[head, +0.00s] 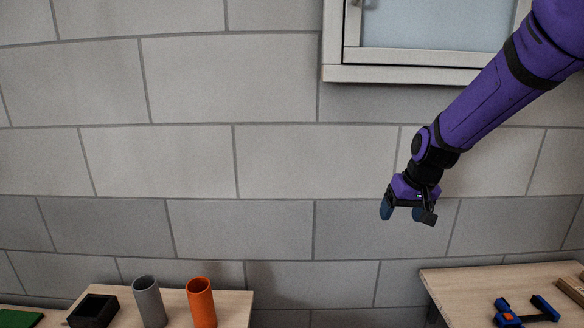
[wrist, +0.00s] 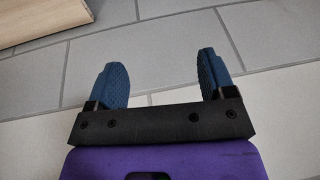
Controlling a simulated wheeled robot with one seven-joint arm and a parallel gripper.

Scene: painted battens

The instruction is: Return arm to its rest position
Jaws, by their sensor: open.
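My purple arm reaches in from the upper right of the head view. My gripper (head: 408,212) hangs from its end, pointing down, in front of the grey block wall and left of the right-hand table. In the wrist view my gripper (wrist: 165,78) shows two blue ridged fingers wide apart. The gap between them is empty, with only grey tiles behind. Nothing is in touch with the fingers.
A wooden table (head: 455,283) at the lower right bears a blue and black tool (head: 525,312) and a wooden piece (head: 572,290). At the lower left, another table (head: 236,304) bears a black box (head: 93,312), a grey tube (head: 149,302) and an orange tube (head: 201,303). A framed cabinet (head: 400,73) hangs above.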

